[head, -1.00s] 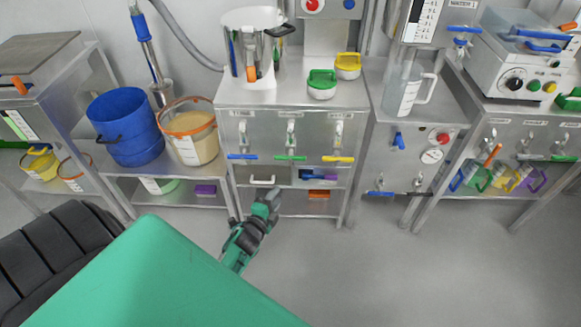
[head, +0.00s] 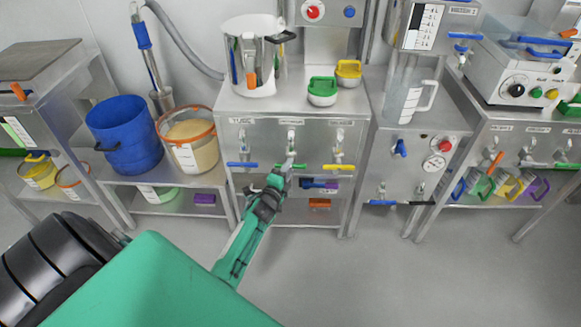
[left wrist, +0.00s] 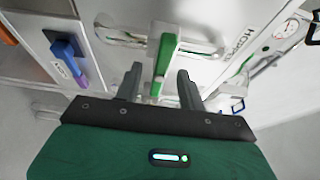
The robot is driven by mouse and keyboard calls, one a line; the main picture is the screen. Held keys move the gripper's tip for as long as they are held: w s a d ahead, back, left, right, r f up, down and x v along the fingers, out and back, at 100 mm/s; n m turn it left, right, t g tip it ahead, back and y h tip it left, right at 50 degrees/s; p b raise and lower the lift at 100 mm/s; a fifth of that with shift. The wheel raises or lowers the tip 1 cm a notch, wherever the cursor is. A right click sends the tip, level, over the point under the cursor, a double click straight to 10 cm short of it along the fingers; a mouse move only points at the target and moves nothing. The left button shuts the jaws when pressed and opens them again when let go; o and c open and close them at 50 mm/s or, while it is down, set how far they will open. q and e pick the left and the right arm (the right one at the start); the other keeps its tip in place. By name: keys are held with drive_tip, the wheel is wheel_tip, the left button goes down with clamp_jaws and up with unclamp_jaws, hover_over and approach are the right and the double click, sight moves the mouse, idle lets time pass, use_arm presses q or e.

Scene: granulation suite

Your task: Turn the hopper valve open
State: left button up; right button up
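The hopper valve has a green bar handle (head: 289,165), the middle of three on the front of the steel cabinet (head: 265,150). The handle lies crosswise, level in the head view. Contact cannot be told. My right gripper is out of view.
A blue handle (head: 242,165) and a yellow handle (head: 338,167) flank the green one. A blue-purple lever (head: 320,184) sits just below right. Green (head: 322,92) and yellow (head: 348,72) lidded pots stand on the cabinet top. The floor in front is clear.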

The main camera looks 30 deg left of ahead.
use_arm(q)
drive_tip(key=shift+w+a, duration=0.2)
drive_tip(key=shift+w, duration=1)
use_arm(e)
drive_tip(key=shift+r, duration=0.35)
use_arm(q)
drive_tip(key=shift+c, duration=0.2)
clamp_jaws()
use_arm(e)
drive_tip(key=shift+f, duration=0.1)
